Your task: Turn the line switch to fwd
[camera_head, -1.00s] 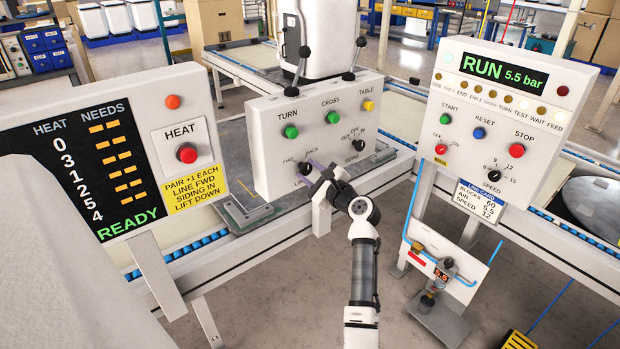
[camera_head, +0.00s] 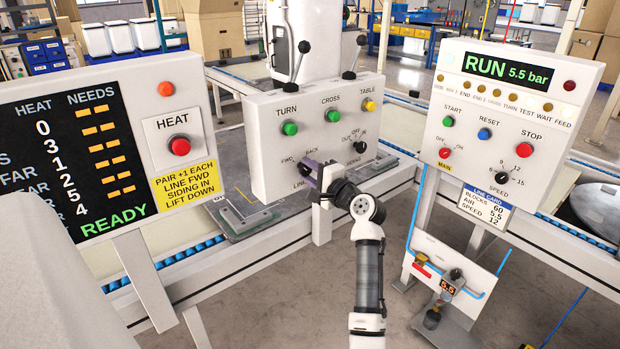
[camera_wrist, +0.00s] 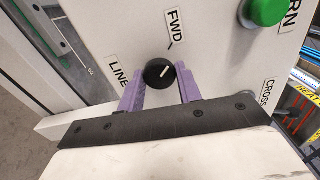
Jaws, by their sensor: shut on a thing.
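The line switch is a black round knob (camera_wrist: 159,73) with a white pointer mark, low on the white control panel (camera_head: 262,130). FWD and LINE labels stand beside it. In the wrist view its mark points up and right, roughly toward the tick at the FWD label (camera_wrist: 173,20). My gripper (camera_wrist: 160,82) has its purple fingers on either side of the knob and is shut on it. In the head view my gripper (camera_head: 316,173) is at the lower left of the panel and partly hides the knob.
The panel also carries a green TURN button (camera_head: 290,128), a green CROSS button (camera_head: 332,117) and another black knob (camera_head: 360,147) at right. Levers rise from its top. A HEAT display (camera_head: 72,160) stands left and a RUN panel (camera_head: 500,110) right.

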